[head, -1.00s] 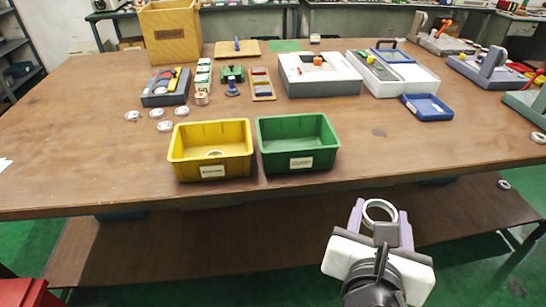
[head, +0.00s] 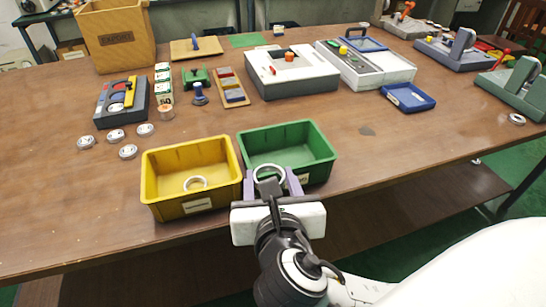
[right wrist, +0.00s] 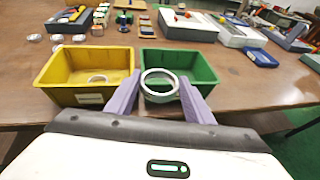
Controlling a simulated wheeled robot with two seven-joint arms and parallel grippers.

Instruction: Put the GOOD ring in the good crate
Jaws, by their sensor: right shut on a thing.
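My right gripper (head: 270,180) is shut on a silver bearing ring (head: 268,172), held between its purple fingers. It is just in front of and partly over the near side of the green crate (head: 318,150). In the right wrist view the ring (right wrist: 160,96) stands between the fingertips, with the green crate (right wrist: 205,70) behind it. The yellow crate (head: 160,205) stands left of the green one, with one ring (head: 195,183) lying inside. The label on the green crate is mostly hidden by my gripper, and the label text is too small to read. My left gripper is not in view.
Several loose rings (head: 116,136) lie on the table at left. A grey tool tray (head: 122,120), a wooden box (head: 115,40), a large grey fixture (head: 292,85) and a blue tray (head: 408,97) stand farther back. The table (head: 400,140) right of the green crate is mostly clear.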

